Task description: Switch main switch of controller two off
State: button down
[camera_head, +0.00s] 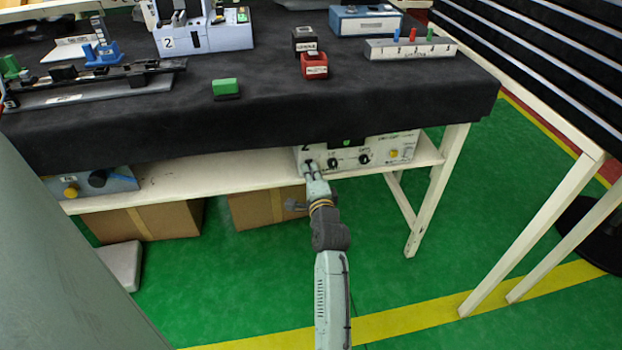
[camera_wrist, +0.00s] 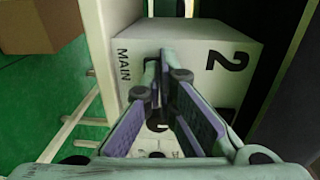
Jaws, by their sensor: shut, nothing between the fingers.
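Controller two (camera_head: 382,150) is a white box with knobs and a small dark display. It stands on the low shelf under the black-covered table. In the wrist view its face (camera_wrist: 205,40) fills the middle, with a large "2" and the label "MAIN" (camera_wrist: 123,64). My gripper (camera_head: 311,166) is at the left end of the box's front. In the wrist view my gripper (camera_wrist: 160,60) is shut and empty, its fingertips together at the face beside "MAIN". The main switch is hidden behind the fingers, so its position and any contact cannot be told.
The table's black cloth (camera_head: 260,120) overhangs just above the box. A blue device (camera_head: 95,182) sits further left on the white shelf (camera_head: 200,178). Cardboard boxes (camera_head: 265,208) stand below. The green floor in front is open.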

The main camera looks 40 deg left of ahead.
jog(key=shift+w+f+t+y+b, duration=0.15)
jog(key=shift+f+t+y+b, duration=0.45)
jog(key=shift+b, duration=1.6)
jog(key=shift+r, duration=0.2)
jog(key=shift+w+r, duration=0.1)
jog(key=shift+r, duration=0.05)
jog(key=shift+f, duration=0.2)
